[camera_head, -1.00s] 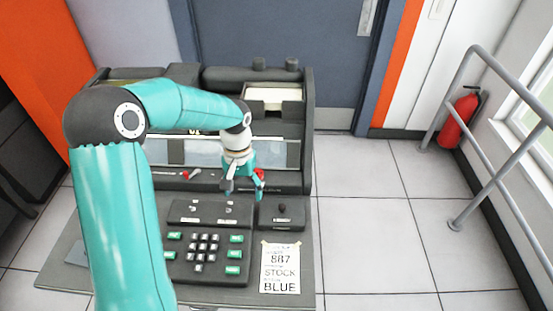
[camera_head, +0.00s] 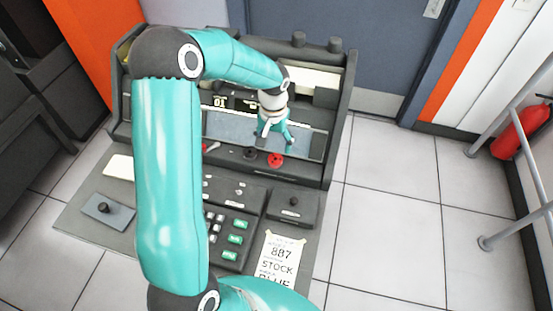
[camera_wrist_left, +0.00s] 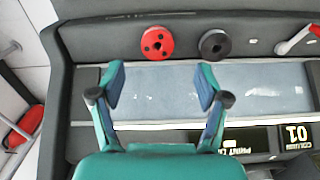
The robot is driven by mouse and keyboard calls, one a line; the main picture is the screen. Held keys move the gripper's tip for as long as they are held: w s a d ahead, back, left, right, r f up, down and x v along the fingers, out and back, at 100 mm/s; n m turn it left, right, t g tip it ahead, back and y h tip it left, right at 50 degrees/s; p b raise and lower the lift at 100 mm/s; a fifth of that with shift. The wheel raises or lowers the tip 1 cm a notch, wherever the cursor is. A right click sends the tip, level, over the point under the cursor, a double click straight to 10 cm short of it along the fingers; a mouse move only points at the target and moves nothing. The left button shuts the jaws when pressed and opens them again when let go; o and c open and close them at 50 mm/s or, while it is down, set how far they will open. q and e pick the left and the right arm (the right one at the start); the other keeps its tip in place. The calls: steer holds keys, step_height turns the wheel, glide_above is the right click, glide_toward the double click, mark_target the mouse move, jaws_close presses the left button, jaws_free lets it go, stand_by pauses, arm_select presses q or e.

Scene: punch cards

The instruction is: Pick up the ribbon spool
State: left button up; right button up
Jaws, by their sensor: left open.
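A red round spool (camera_head: 276,160) with small holes in its face sits on the dark ledge of the console; it also shows in the left wrist view (camera_wrist_left: 157,43). A black round spool (camera_head: 249,153) sits to its left in the head view, and to its right in the left wrist view (camera_wrist_left: 215,45). I cannot tell from the look alone which is the ribbon spool. My left gripper (camera_head: 278,144) is open and empty, over the console's pale strip, just behind the red spool. In the left wrist view the open fingers (camera_wrist_left: 160,78) point toward the red spool, apart from it.
A pale blue-grey strip (camera_wrist_left: 260,85) runs across the console beside the spools. A red-tipped lever (camera_wrist_left: 298,40) stands on the ledge beyond the black spool. The console's raised side wall (camera_head: 341,115) is close on the right. A keypad and a paper note (camera_head: 279,258) lie in front.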

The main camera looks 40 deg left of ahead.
mark_target(276, 156)
arm_select(q)
steer(key=shift+f, duration=0.9)
step_height(276, 156, down, 4)
steer(key=shift+w+d+f+p, duration=0.15)
steer(key=shift+f+p, duration=0.05)
steer(key=shift+p, duration=0.6)
steer(key=shift+f, duration=0.5)
steer(key=c, duration=1.1)
steer(key=shift+r, duration=0.1)
step_height(276, 156, up, 23)
steer(key=shift+f+p, duration=0.1)
steer(key=shift+p, duration=0.3)
